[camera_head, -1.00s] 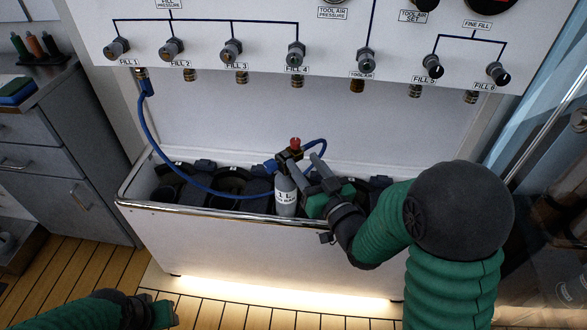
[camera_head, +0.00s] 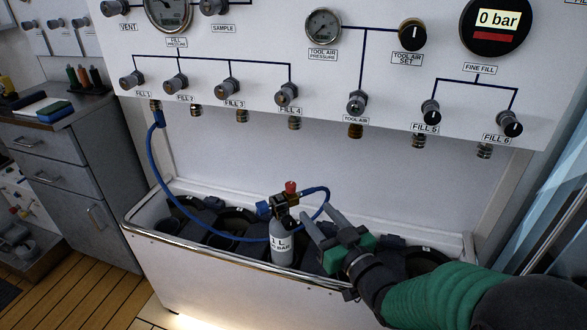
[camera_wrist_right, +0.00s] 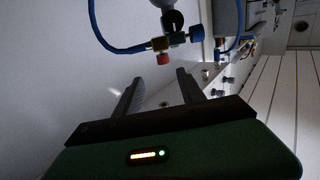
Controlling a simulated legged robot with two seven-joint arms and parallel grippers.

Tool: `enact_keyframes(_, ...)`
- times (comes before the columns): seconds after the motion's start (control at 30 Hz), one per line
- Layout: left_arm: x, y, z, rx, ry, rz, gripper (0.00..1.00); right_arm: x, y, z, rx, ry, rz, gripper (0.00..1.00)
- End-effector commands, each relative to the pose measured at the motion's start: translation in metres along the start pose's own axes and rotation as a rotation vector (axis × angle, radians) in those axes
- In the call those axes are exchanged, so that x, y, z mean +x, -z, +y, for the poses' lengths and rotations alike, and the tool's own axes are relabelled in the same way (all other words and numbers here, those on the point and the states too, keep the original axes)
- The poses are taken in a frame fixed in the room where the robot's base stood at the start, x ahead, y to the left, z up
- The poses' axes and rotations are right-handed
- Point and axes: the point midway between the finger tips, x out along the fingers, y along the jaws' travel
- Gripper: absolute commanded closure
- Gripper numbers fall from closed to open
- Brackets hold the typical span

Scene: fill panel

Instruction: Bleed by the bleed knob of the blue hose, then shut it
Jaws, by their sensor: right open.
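The blue hose (camera_head: 152,165) runs from the Fill 1 outlet down to the trough and loops up to the valve of a grey bottle (camera_head: 281,244). The valve carries a red knob (camera_head: 290,187) and a blue knob (camera_head: 263,208); I cannot tell which belongs to the hose end. My right gripper (camera_head: 320,217) is open and empty, just right of the bottle and below the valve. In the right wrist view, its fingers (camera_wrist_right: 160,78) point at the red knob (camera_wrist_right: 163,59), apart from it, with the blue knob (camera_wrist_right: 195,33) to the right. My left gripper is out of view.
The bottle stands in a white trough (camera_head: 230,268) with dark sockets, under the fill panel (camera_head: 240,55). The Fine Fill display (camera_head: 497,20) reads 0 bar. Grey drawers (camera_head: 60,160) stand at the left. Open room lies above the trough.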

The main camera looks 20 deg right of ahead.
Motion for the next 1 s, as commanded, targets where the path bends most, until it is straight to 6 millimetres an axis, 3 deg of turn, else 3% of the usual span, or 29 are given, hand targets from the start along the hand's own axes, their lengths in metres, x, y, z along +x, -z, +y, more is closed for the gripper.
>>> enact_keyframes(0.03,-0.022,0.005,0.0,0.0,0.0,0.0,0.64,0.005,0.009,-0.001,0.004,0.001,-0.008,0.53)
enact_keyframes(0.17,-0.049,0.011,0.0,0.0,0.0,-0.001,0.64,0.016,0.008,-0.002,0.0,-0.002,-0.007,0.53)
enact_keyframes(0.23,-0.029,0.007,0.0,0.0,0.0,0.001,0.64,0.036,-0.005,-0.002,-0.004,0.0,0.003,0.53)
enact_keyframes(0.4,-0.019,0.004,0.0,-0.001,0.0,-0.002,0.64,0.08,-0.005,-0.001,-0.003,0.0,0.004,0.53)
enact_keyframes(0.6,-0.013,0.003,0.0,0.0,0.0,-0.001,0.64,0.117,-0.003,-0.001,-0.002,-0.001,0.003,0.53)
enact_keyframes(0.97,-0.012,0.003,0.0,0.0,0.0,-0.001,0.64,0.128,-0.001,0.0,-0.002,-0.003,0.001,0.53)
enact_keyframes(1.0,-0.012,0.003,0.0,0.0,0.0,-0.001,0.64,0.128,-0.001,0.0,-0.002,-0.003,0.001,0.57)
